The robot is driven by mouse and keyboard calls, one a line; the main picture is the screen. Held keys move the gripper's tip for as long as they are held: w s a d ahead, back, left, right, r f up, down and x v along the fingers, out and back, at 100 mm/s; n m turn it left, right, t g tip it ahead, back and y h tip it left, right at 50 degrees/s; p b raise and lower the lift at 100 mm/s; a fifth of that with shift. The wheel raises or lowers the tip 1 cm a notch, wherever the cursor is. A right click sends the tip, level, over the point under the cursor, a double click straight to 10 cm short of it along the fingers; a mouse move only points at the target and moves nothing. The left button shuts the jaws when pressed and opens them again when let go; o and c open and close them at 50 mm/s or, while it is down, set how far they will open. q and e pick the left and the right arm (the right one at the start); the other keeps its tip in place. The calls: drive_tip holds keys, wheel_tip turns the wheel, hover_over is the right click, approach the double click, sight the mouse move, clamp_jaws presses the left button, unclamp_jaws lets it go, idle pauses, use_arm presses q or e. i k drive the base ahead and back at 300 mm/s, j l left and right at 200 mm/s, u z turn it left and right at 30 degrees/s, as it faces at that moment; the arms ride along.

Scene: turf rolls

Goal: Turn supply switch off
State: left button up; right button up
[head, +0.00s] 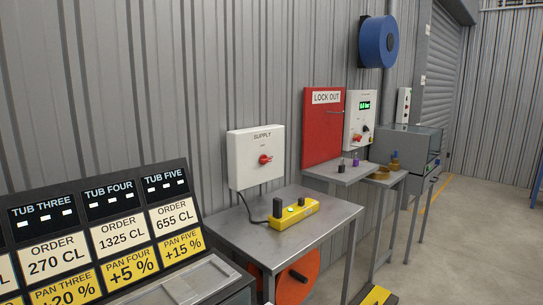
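The supply box (245,170) is a white box marked SUPPLY on the ribbed metal wall, left of centre in the head view. Its red rotary switch (265,159) sits on the front face. A small label shows above the switch, too small to read for certain. I cannot tell which position the switch is in. Neither of my grippers is in view, and nothing touches the switch.
A metal table (325,219) stands below the box, bearing a yellow device (291,213) with black upright parts. A red lock out board (318,140) hangs to the right. Order display panels (112,225) fill the lower left. Open floor (475,225) lies to the right.

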sight(264, 160)
drive_tip(key=i+l, duration=0.2)
drive_tip(key=l, duration=0.15)
drive_tip(key=i+l, duration=0.15)
drive_tip(key=l, duration=0.2)
drive_tip(key=i+l, duration=0.35)
drive_tip(key=l, duration=0.3)
drive_tip(key=i+l+u, duration=0.1)
drive_tip(key=l, duration=0.25)
drive_tip(key=i+l, duration=0.25)
drive_tip(key=l, duration=0.1)
